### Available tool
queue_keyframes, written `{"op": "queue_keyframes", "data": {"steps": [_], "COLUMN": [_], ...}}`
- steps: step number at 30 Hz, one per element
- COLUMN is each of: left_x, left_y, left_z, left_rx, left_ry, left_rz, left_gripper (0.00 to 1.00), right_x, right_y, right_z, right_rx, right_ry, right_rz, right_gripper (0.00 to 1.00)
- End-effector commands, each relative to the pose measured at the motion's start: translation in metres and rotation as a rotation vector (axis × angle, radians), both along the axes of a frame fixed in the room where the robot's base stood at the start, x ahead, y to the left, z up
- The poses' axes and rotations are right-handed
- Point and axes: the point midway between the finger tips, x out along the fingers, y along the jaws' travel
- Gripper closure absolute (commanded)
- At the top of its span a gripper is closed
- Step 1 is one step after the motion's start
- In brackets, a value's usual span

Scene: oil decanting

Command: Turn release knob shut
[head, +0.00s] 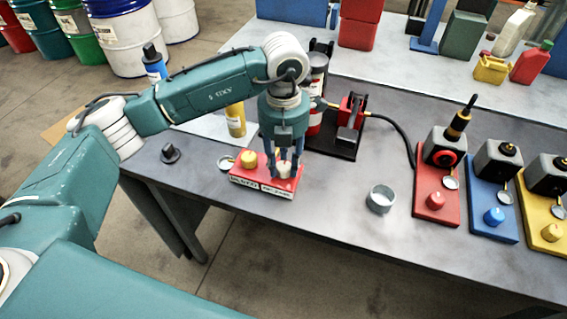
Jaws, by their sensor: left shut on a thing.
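A small red base block (262,184) with white labels on its front edge stands on the grey table. It carries a yellow knob (248,159) on its left and a cream knob (284,169) on its right. My left gripper (285,172) points straight down over the right side of the block. Its fingers are closed around the cream knob and partly hide it. Which knob is the release knob cannot be read from the labels. My right gripper is not in view.
Behind the gripper stands a red-and-black pump unit (350,112) with a black hose (408,140). A metal ring-shaped cup (381,198) stands to the right. Red (436,222), blue (494,228) and yellow (547,240) stations line the right. The table front between block and cup is clear.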

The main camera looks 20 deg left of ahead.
Motion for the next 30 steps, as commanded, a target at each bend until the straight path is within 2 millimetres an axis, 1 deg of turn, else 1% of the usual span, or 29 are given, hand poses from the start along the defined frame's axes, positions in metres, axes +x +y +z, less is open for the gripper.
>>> {"op": "queue_keyframes", "data": {"steps": [14,15,17,26,29,30], "left_x": [0.002,0.002,0.002,0.001,0.002,0.002], "left_y": [0.000,0.000,0.000,0.000,0.000,0.000], "left_z": [0.002,0.002,0.002,0.002,0.009,0.014], "left_rx": [-0.002,-0.002,-0.002,-0.001,-0.001,-0.002], "left_ry": [-0.006,-0.006,-0.006,-0.003,-0.005,-0.006], "left_rz": [0.014,0.014,0.014,0.012,0.012,0.012], "left_gripper": [0.96,0.62,0.51,0.51,0.51,0.51], "right_x": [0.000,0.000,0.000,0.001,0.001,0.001], "right_y": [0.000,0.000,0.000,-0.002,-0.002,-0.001], "right_z": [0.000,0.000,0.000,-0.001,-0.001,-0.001], "right_rx": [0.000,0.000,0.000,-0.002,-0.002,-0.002], "right_ry": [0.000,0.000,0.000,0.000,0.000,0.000], "right_rz": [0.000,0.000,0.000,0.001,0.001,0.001], "right_gripper": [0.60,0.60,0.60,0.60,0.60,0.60]}}
